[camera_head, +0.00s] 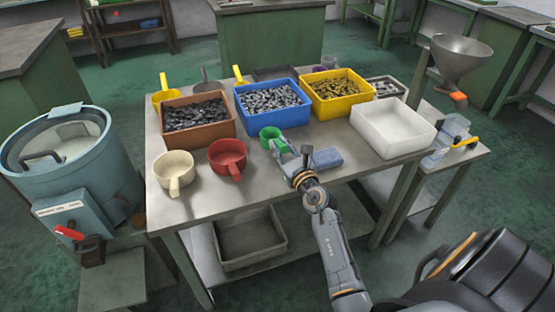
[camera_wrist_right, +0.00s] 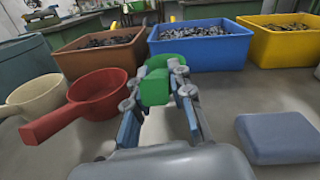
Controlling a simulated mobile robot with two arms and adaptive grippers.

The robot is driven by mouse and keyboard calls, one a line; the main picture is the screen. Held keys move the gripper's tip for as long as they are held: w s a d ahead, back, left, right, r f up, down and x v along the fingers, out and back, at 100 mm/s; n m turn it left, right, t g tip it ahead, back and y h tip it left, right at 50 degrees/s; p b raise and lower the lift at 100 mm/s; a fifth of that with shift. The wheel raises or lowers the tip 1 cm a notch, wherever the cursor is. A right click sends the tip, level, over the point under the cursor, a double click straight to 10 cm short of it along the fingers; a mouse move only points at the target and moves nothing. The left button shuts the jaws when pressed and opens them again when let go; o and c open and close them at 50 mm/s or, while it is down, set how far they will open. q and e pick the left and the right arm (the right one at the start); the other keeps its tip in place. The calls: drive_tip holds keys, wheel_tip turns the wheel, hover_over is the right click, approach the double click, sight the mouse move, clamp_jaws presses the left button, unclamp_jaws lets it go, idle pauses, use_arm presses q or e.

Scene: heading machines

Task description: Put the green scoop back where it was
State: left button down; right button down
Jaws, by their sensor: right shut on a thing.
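The green scoop (camera_head: 269,134) is in front of the blue bin on the metal table, to the right of the red scoop. My right gripper (camera_head: 290,158) is shut on its handle. In the right wrist view the green scoop (camera_wrist_right: 157,82) sits between the fingers of my right gripper (camera_wrist_right: 160,95), close to the front of the blue bin. I cannot tell whether the scoop touches the table. My left gripper is not in view.
A red scoop (camera_head: 228,157) and a cream scoop (camera_head: 175,170) stand to the left. Brown (camera_head: 200,134), blue (camera_head: 275,112) and yellow (camera_head: 345,104) bins of metal parts stand behind. A blue block (camera_head: 327,158) and an empty white bin (camera_head: 393,140) are to the right.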

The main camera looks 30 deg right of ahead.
drive_tip(key=shift+w+a+f, duration=0.1)
drive_tip(key=shift+w+f, duration=0.25)
drive_tip(key=shift+f, duration=0.1)
wheel_tip(320, 180, down, 4)
drive_tip(key=shift+w+a+r+b, duration=0.1)
drive_tip(key=shift+w+r+b, duration=0.1)
drive_tip(key=shift+b, duration=1)
drive_tip(key=shift+r, duration=0.1)
drive_tip(key=c, duration=1.2)
unclamp_jaws()
